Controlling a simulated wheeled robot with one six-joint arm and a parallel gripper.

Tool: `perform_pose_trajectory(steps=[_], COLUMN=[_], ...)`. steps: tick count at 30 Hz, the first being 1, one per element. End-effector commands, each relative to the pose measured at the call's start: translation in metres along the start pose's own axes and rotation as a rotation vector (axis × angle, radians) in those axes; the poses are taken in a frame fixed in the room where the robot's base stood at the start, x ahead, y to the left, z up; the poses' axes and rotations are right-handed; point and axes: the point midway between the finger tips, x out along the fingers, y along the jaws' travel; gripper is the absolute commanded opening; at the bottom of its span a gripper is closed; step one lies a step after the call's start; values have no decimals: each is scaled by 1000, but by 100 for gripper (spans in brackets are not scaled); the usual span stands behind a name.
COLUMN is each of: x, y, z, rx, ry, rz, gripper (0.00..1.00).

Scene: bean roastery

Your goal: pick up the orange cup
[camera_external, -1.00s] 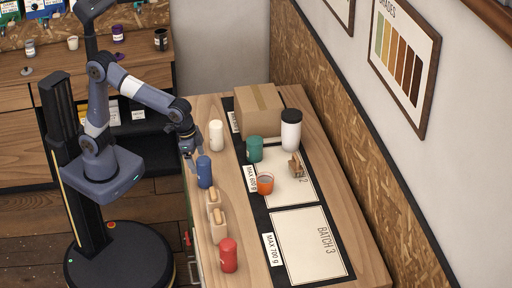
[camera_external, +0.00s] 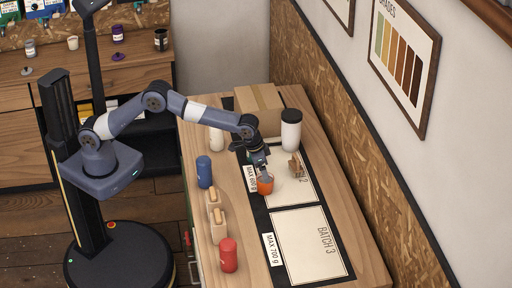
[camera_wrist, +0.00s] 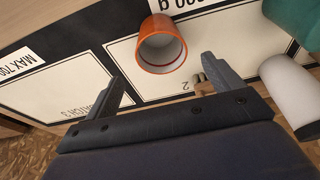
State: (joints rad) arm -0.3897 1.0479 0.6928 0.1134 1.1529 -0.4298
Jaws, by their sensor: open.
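The cup is apart from both fingers there.
A small brown clip-like object (camera_external: 296,166) lies right of the cup. A white black-lidded canister (camera_external: 291,130) and cardboard box (camera_external: 258,103) stand behind. A green canister (camera_wrist: 295,18) is near my gripper. Blue (camera_external: 204,172) and red (camera_external: 228,255) canisters stand left. The batch 3 panel (camera_external: 305,245) is clear.

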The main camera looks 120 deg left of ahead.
Motion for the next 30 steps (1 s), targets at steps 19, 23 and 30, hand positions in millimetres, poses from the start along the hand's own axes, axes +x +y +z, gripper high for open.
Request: perform_pose_trajectory(steps=[19,23,30], x=[72,76,76], y=[-4,-4,-4], z=[6,6,6], rx=[1,1,1], ry=[-1,1,1], rz=[0,1,1], gripper=[87,87,81])
